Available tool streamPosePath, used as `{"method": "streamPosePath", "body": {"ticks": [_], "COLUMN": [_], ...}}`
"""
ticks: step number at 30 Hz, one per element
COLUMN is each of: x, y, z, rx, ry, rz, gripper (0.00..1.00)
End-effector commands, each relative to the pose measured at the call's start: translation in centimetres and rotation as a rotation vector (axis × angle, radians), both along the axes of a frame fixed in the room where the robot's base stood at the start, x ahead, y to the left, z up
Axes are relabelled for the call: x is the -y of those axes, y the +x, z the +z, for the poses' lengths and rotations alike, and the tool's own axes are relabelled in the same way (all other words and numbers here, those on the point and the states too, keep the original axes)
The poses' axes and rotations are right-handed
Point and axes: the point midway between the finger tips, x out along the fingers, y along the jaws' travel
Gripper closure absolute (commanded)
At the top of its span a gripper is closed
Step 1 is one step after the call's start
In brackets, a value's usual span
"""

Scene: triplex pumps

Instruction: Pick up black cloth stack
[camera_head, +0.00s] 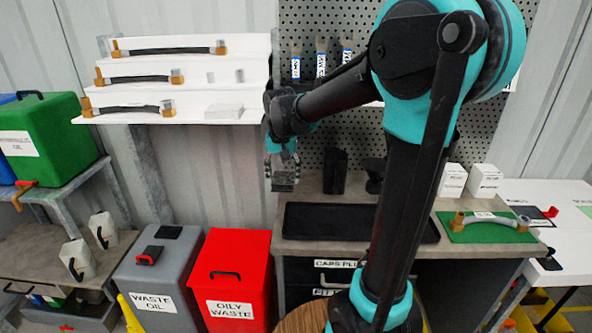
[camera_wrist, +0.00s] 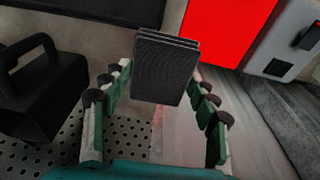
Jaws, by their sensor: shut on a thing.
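The black cloth stack (camera_wrist: 165,72) is a small dark block of several thin layers with a woven face. In the wrist view it sits between the green-padded fingers of my gripper (camera_wrist: 158,90), which is shut on it. In the head view my gripper (camera_head: 282,160) hangs in front of the pegboard, left of the workbench's middle, with the stack (camera_head: 284,184) dark at its lower end. The stack appears held above the bench's left edge, apart from the surface.
A black tray (camera_head: 310,236) lies on the workbench, with a black holder (camera_head: 335,172) behind it. The red oily waste bin (camera_head: 232,250) and the grey waste oil bin (camera_head: 160,262) stand left of the bench. White stepped shelves (camera_head: 190,118) with hoses are at upper left.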

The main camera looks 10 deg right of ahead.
Motion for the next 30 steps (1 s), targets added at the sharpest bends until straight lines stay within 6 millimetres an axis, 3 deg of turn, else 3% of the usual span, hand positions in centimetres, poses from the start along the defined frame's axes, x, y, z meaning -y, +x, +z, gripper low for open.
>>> {"method": "streamPosePath", "body": {"ticks": [6, 15, 21, 30], "x": [-3.6, -7.0, -8.1, -8.4], "y": [-2.9, -5.7, -6.6, -6.9], "z": [0.0, 0.0, 0.0, 0.0], "rx": [-0.001, -0.001, -0.001, -0.001], "ry": [0.0, 0.0, 0.0, 0.0], "rz": [0.005, 0.004, 0.001, -0.001], "gripper": [0.69, 0.69, 0.69, 0.69]}}
